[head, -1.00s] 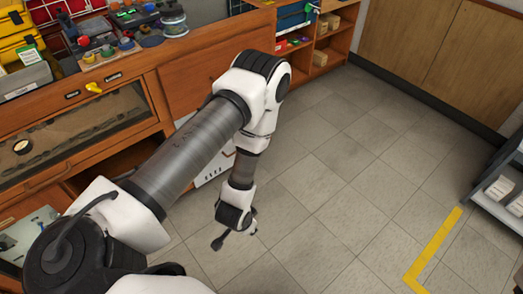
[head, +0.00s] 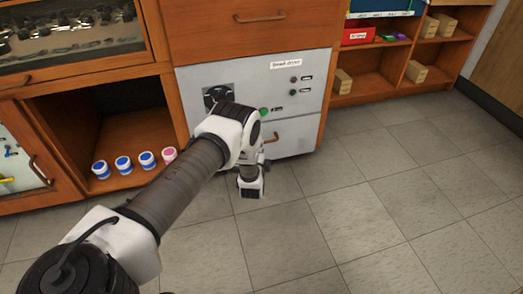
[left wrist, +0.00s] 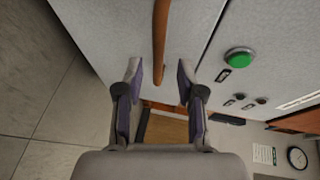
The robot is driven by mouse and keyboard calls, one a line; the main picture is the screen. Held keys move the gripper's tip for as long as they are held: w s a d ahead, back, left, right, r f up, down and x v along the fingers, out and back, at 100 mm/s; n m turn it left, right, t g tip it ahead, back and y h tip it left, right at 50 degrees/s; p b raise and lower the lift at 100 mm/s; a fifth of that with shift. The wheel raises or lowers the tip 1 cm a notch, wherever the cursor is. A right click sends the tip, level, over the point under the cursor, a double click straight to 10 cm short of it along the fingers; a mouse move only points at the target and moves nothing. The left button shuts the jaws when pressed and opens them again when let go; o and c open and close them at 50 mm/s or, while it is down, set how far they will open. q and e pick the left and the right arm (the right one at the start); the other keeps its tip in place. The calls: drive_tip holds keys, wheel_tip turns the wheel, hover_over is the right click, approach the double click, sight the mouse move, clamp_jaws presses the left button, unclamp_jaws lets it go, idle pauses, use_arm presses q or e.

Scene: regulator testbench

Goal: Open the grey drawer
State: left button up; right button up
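The grey drawer (head: 296,136) is the lower front of the grey cabinet and looks shut. Its copper-coloured bar handle (head: 272,138) is partly hidden by my left arm in the head view. In the left wrist view the handle (left wrist: 160,38) runs lengthwise on the grey drawer front (left wrist: 190,25), ahead of and roughly between the fingertips. My left gripper (left wrist: 160,75) is open and empty. In the head view the left gripper (head: 262,163) is close in front of the drawer, mostly hidden behind its wrist. My right gripper is not in view.
A green button (head: 263,112) and black knobs sit on the grey panel (head: 250,82) above the drawer; the green button (left wrist: 239,57) also shows in the left wrist view. Blue and pink-lidded jars (head: 146,160) stand in the open compartment at left. The floor (head: 370,200) at right is clear.

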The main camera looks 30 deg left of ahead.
use_arm(q)
drive_tip(key=x, duration=0.1)
drive_tip(key=b+x, duration=0.1)
drive_tip(key=x, duration=0.1)
drive_tip(key=b+x, duration=0.1)
drive_tip(key=shift+w+f, duration=0.1)
drive_tip(key=shift+f, duration=0.2)
drive_tip(key=shift+w, duration=0.15)
drive_tip(key=shift+r, duration=0.15)
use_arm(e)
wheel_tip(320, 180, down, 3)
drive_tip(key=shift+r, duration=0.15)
use_arm(q)
clamp_jaws()
